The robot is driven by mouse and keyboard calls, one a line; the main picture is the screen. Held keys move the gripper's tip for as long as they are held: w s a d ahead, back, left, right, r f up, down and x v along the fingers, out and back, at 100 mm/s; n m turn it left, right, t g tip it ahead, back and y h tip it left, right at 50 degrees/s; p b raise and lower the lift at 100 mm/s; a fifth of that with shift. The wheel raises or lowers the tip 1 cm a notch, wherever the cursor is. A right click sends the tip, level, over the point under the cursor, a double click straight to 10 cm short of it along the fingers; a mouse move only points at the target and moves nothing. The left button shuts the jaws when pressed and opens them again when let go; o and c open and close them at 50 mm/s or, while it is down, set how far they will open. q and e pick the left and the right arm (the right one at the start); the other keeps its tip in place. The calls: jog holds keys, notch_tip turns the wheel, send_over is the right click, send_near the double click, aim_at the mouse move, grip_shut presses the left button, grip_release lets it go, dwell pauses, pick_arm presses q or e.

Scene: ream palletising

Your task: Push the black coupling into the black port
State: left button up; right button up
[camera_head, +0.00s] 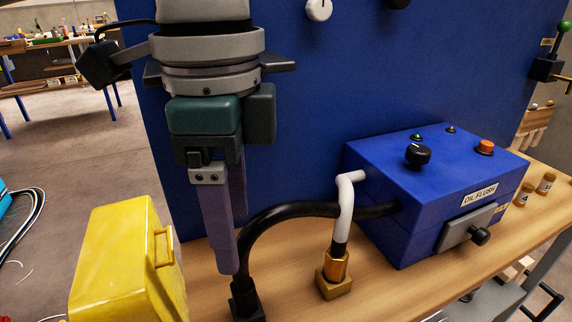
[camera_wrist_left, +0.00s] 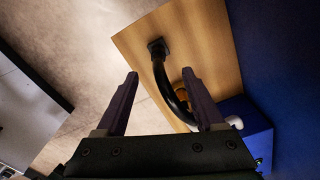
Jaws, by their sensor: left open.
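The black hose (camera_head: 290,211) arches out of the blue oil flush box (camera_head: 400,190) and comes down to the black coupling (camera_head: 242,284) at its lower end. The coupling meets the black port (camera_head: 248,307), a square block on the wooden bench; whether it is fully seated I cannot tell. The block also shows in the left wrist view (camera_wrist_left: 157,46). My left gripper (camera_head: 228,270) points down just left of the coupling and partly covers it. In the left wrist view its purple fingers (camera_wrist_left: 160,76) are spread, with the hose beyond them. My right gripper is not seen.
A white pipe (camera_head: 346,205) runs down to a brass fitting (camera_head: 337,267) on a brass block right of the hose. A yellow container (camera_head: 120,265) stands close on the left. A blue panel (camera_head: 310,100) rises behind. Small bottles (camera_head: 545,183) stand at the right.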

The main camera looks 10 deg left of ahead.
aim_at(239, 272)
pick_arm(q)
jog(key=f, duration=0.2)
jog(key=f+b, duration=0.1)
jog(key=f, duration=0.4)
jog(key=shift+s+f, duration=0.2)
jog(key=shift+s, duration=0.05)
jog(key=shift+f, duration=0.65)
jog(key=shift+c, duration=0.3)
grip_shut()
jog(key=c, duration=0.6)
grip_release()
jog(key=shift+w, duration=0.1)
grip_shut()
jog(key=shift+r, duration=0.15)
